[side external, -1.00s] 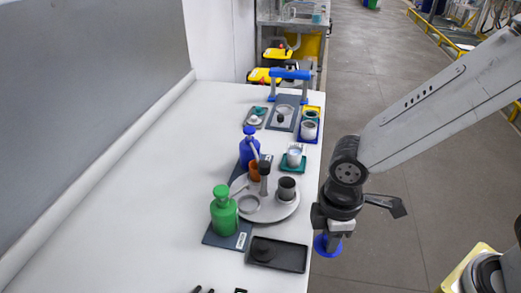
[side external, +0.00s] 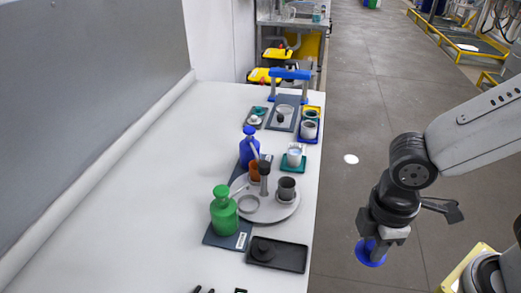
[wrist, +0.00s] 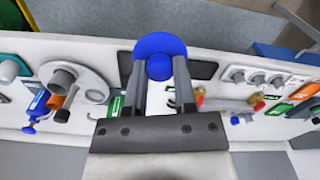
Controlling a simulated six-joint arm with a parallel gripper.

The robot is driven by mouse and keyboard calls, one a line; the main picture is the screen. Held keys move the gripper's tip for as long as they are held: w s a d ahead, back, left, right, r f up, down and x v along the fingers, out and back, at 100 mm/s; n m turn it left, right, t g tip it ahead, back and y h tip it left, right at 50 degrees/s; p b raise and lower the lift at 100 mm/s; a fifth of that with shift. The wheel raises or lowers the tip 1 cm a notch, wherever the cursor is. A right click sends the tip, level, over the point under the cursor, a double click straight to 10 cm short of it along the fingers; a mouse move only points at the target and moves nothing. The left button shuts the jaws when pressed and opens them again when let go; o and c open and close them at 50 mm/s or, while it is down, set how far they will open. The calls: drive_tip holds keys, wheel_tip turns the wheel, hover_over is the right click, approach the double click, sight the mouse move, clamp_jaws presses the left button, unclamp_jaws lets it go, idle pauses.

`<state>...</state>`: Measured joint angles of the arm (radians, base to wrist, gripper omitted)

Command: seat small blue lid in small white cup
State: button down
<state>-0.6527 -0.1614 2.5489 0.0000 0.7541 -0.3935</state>
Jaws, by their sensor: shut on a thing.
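My gripper (side external: 374,244) is shut on the blue lid (side external: 370,254) and holds it out over the floor, to the right of the table. In the wrist view, the round blue lid (wrist: 160,45) sits at the fingertips, its knob between them. A small white cup (side external: 294,158) stands upright in a green tray near the table's right edge. A second whitish cup (side external: 309,130) stands behind it in a blue tray. I cannot tell which cup is the task's small one. The lid is well apart from both.
A grey round tray (side external: 285,212) carries dark and orange cups. A green bottle (side external: 224,213) and a blue bottle (side external: 248,150) stand left of it. A black tray (side external: 292,257) lies in front. A blue arch (side external: 290,75) stands at the back. The table's left side is clear.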

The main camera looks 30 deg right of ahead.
drive_tip(key=shift+w, duration=0.15)
idle(0.4)
drive_tip(key=w+r+m, duration=0.2)
drive_tip(key=w, duration=1.8)
drive_tip(key=w+d+f+m, duration=0.1)
drive_tip(key=w+d+f, duration=0.2)
drive_tip(key=w+d, duration=1)
drive_tip(key=w, duration=0.4)
drive_tip(key=shift+w+d+f, duration=0.2)
drive_tip(key=shift+d, duration=0.05)
drive_tip(key=shift+f, duration=0.25)
drive_tip(key=shift+f, duration=2.75)
drive_tip(key=shift+f, duration=0.25)
